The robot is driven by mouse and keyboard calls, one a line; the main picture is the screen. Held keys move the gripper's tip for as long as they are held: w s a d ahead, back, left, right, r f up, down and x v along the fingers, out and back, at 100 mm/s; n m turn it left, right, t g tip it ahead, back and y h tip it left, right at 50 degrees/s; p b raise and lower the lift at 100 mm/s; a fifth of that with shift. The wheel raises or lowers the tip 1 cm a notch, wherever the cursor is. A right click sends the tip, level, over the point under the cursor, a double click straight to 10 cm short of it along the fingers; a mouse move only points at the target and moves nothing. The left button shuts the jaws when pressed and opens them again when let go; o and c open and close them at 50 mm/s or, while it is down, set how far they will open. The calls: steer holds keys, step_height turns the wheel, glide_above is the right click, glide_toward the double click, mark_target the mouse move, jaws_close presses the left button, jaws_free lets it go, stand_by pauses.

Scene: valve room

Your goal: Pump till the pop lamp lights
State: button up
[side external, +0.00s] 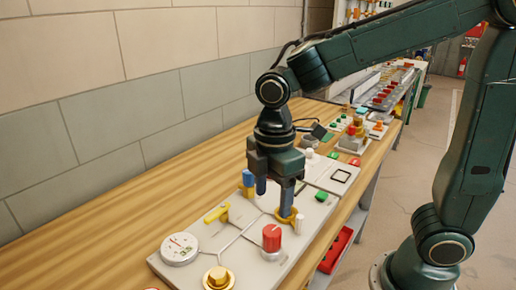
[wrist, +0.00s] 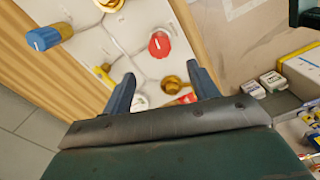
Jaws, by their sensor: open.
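A pale valve panel (side external: 235,243) lies on the wooden bench with lines linking its fittings. It carries a round white gauge (side external: 180,249), a brass fitting (side external: 218,278), a red-capped knob (side external: 271,238), a yellow lever (side external: 216,213) and a blue-topped part (side external: 248,179). My gripper (side external: 274,204) is open, fingers down over the panel, close to a brass ring-like fitting (side external: 288,215); contact cannot be told. In the wrist view, the red knob (wrist: 159,44) and a brass fitting (wrist: 171,85) show between or just beyond my open fingers. I cannot tell which part is the pump or the pop lamp.
The bench (side external: 110,215) is bare left of the panel, with a block wall behind it. A second panel with a black square outline (side external: 341,176) and other coloured parts stand further along. A red bin (side external: 337,250) sits below the bench's right edge.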

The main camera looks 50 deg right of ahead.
mark_target(271, 231)
step_height(271, 231, down, 11)
steer(key=shift+r, duration=0.2)
stand_by(0.3)
steer(key=c, duration=1)
